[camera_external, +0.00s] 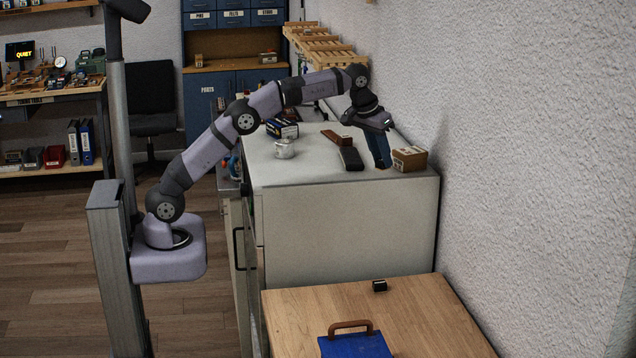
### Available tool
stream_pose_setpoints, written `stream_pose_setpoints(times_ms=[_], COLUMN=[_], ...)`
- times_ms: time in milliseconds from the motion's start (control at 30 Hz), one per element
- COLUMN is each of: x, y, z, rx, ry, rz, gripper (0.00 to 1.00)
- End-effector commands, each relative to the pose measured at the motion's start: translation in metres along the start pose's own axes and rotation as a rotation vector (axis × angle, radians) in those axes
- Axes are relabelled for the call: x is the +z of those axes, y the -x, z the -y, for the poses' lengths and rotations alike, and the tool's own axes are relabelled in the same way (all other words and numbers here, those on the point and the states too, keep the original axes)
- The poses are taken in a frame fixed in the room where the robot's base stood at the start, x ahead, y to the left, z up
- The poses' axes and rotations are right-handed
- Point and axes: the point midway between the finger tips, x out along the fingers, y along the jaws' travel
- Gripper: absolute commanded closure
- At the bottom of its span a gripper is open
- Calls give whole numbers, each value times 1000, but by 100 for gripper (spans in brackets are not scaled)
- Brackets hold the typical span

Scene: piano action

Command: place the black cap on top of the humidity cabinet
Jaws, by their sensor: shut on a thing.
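My gripper (381,161) points down over the right side of the humidity cabinet's pale top (310,172). Its long dark blue fingers are close together and shut on a small dark thing at their tips, which I take to be the black cap (383,166). The fingers hide most of it. The tips are at or just above the cabinet top; I cannot tell whether the cap touches it. The cabinet (345,225) stands against the wall.
Close to the fingers are a cardboard box (409,159) on the right and a black block (351,159) on the left. A brown block (332,137), white mug (284,149) and dark box (282,128) stand farther left. The cabinet top's front strip is clear.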

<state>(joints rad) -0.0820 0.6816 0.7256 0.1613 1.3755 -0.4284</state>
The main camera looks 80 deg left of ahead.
Motion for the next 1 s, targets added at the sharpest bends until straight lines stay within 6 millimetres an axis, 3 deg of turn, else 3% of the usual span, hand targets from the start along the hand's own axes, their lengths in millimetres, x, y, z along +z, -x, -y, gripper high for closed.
stream_pose_setpoints(times_ms=[267, 467, 667, 1000], x=[-14, -2, 22, 87], y=[48, 77, 91, 104], z=[62, 96, 116, 155], rx=[-59, -116, -176, -332], ry=[143, 280, 421, 794], rz=[-3, -1, 0, -1], gripper=[99, 99, 99, 99])
